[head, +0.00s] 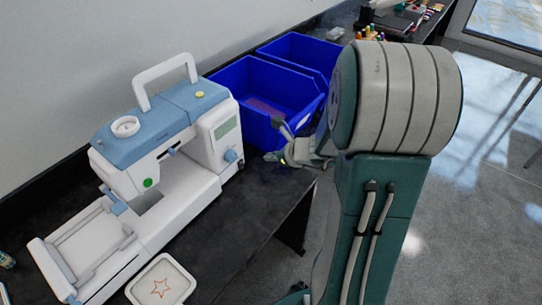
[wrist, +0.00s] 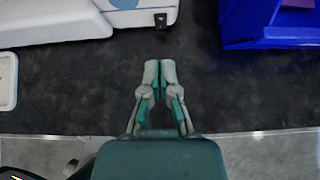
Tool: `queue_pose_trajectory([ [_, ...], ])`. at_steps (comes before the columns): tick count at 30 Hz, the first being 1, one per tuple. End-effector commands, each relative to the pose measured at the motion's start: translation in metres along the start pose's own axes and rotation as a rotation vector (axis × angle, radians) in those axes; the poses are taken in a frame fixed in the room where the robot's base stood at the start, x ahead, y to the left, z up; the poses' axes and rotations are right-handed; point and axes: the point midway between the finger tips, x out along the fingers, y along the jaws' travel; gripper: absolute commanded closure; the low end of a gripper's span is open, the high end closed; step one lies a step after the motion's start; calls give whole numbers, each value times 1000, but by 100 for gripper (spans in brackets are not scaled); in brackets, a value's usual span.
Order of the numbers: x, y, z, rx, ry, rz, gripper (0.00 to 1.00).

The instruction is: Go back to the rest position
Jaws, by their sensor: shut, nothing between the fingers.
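My gripper (wrist: 159,66) is shut and empty in the wrist view, its two fingertips together above the dark tabletop (wrist: 85,85). In the head view my gripper (head: 275,156) shows small beside the front blue bin, partly hidden by my own arm. The white and blue sewing machine (head: 205,125) stands to the left of the gripper. Its base edge also shows at the top of the wrist view (wrist: 60,25).
Two blue bins (head: 245,77) stand behind the sewing machine; the nearer one holds something flat. A white tray with a star outline (head: 172,270) lies at the front. Small colourful items (head: 368,30) sit at the far end. Open floor (head: 480,220) lies to the right.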

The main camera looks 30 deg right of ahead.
Motion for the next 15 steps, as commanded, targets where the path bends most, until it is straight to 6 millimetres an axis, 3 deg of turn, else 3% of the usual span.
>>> queue_pose_trajectory([
  [15,-1,3,3,-21,0,6,100],
])
